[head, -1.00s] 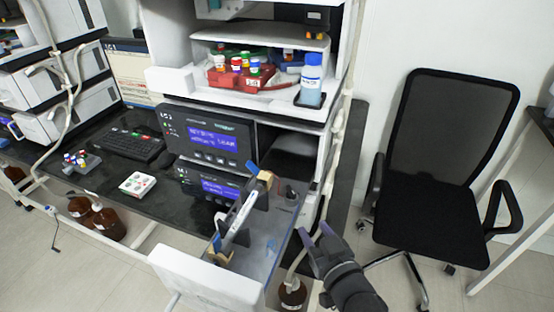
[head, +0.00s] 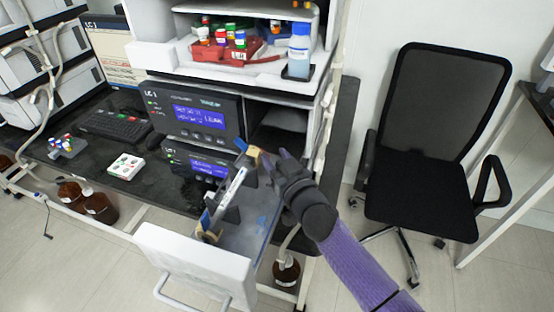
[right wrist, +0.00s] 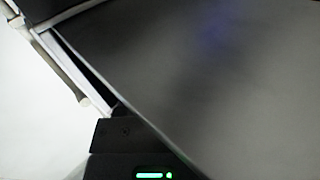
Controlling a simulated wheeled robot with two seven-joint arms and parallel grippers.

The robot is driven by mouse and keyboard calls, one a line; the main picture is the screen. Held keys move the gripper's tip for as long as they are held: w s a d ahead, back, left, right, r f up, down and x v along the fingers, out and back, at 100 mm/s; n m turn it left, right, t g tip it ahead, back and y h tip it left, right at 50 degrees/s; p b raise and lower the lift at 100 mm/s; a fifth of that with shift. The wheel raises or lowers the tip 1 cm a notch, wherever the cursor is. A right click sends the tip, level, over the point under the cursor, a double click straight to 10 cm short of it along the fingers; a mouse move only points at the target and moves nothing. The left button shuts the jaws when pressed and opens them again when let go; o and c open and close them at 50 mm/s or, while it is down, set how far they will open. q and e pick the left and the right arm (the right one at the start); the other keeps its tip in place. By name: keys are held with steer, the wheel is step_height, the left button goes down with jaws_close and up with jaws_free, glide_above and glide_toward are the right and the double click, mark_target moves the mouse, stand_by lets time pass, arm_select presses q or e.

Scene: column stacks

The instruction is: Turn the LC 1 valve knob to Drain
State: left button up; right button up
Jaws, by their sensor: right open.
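The LC 1 unit (head: 195,112) is a dark module with a lit blue display, on the black bench under a white shelf. A second dark module with a blue display (head: 203,167) sits below it. My left gripper is not in view.
A pulled-out drawer with a white front (head: 195,265) and clear side stands before the modules, with a slim column (head: 232,190) held in tan clips. A red rack of vials (head: 228,47) and a blue-capped bottle (head: 299,45) sit above. An office chair (head: 420,150) stands right.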

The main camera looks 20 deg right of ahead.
steer(key=shift+c, duration=0.2)
jaws_close()
